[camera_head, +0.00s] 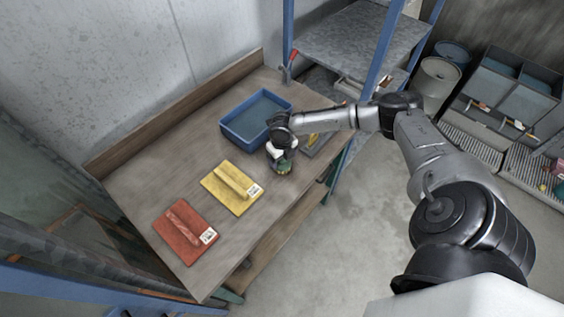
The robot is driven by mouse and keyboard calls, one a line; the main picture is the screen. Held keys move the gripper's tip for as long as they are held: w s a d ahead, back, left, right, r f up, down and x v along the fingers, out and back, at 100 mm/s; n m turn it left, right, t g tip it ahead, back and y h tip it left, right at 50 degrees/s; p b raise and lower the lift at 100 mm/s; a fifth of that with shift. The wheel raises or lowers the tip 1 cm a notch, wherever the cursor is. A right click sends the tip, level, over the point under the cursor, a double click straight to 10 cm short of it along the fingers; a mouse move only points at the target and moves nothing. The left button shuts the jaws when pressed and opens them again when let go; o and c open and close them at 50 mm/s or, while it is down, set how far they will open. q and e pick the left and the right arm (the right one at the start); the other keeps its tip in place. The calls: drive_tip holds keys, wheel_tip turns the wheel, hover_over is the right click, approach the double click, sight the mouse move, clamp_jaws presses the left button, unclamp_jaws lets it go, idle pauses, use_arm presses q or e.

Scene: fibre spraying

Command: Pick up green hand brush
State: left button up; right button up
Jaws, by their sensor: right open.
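The green hand brush (284,171) is a small green shape on the wooden workbench (165,180), right of the yellow float. My right gripper (281,160) is directly over it, pointing down, and hides most of it. The jaws are open. Whether the fingers touch the brush cannot be told. My left gripper is out of view.
A blue tray (226,131) stands behind the gripper. A yellow float (218,190) and a red float (178,243) lie to the left. A grey-and-yellow tool (312,148) is partly hidden by my arm. A blue-framed shelf (345,42) stands at the back right.

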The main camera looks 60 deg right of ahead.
drive_tip(key=c, duration=1)
drive_tip(key=shift+r, duration=0.45)
drive_tip(key=r, duration=0.3)
drive_tip(key=shift+s+r, duration=0.35)
drive_tip(key=shift+r, duration=0.05)
drive_tip(key=s+a+r, duration=0.1)
drive_tip(key=s+r, duration=0.5)
drive_tip(key=s, duration=0.4)
drive_tip(key=shift+s+a+r, duration=0.2)
drive_tip(key=shift+s+a, duration=0.15)
drive_tip(key=shift+s, duration=0.05)
